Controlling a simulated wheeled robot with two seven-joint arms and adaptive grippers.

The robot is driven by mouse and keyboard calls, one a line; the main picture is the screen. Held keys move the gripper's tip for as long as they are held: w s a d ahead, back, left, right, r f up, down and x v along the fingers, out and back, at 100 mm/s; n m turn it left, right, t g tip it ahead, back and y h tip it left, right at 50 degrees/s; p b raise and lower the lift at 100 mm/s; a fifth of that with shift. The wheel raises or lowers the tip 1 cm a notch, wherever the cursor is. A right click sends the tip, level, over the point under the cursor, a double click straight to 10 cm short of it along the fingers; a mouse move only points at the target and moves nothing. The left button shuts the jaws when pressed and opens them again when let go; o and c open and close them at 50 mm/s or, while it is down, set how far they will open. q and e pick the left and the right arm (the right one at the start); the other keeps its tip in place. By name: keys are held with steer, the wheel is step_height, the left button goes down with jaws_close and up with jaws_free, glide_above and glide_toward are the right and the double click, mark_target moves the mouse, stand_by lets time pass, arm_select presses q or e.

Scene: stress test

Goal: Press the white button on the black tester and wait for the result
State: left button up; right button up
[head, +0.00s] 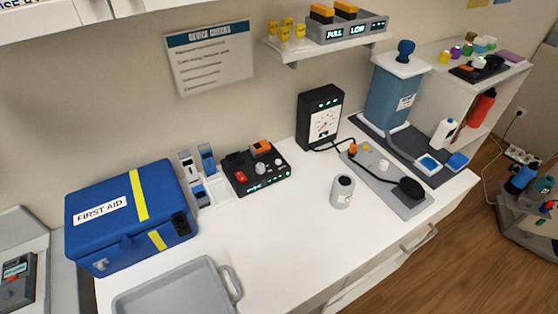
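A black tester box (244,186) with green lights along its front sits on the white counter, right of the first aid box. A red part, pale round buttons or knobs (259,167) and an orange block (260,147) are on its top. A second black device (308,104) with a white dial face and needle stands upright against the wall. A cable joins it to a grey plate (398,199) that bears an orange part, a small white knob and a black round part. Neither of my grippers is in view.
A blue first aid box (95,244) and a grey tray (184,281) are at the left front. A grey-white canister (343,194) stands before the grey plate. A blue dispenser (389,97) is at the back right. The counter (285,220) is clear before the tester.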

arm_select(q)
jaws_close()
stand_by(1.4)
